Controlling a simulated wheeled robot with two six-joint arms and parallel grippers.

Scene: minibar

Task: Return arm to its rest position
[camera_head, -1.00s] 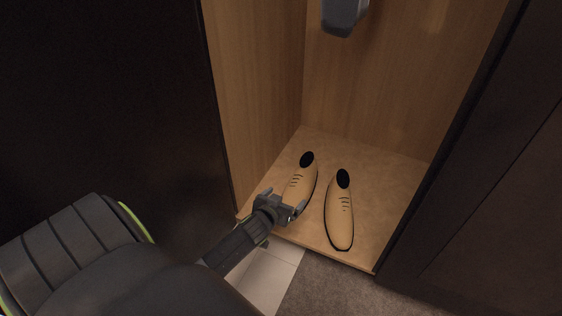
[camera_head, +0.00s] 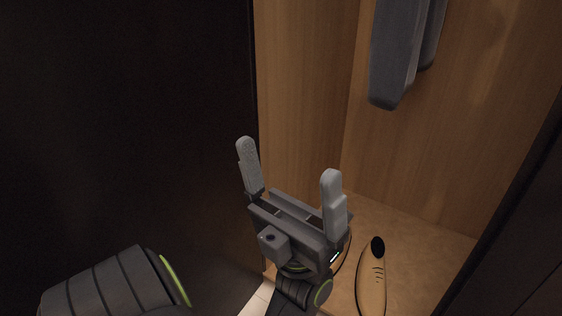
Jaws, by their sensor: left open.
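My left gripper (camera_head: 290,165) is raised in front of the open wardrobe, its two grey fingers wide apart and pointing up. Nothing is between the fingers. One tan shoe (camera_head: 371,285) stands on the wardrobe floor to the right of the gripper, its lower end cut off by the picture edge. A second shoe is mostly hidden behind my gripper, with only a small edge showing. My right gripper is not in view.
The wardrobe's wooden side wall (camera_head: 305,90) rises behind the gripper. Dark grey clothing (camera_head: 395,60) hangs at the upper right. A dark panel (camera_head: 120,120) fills the left side, and another dark edge (camera_head: 515,190) borders the right.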

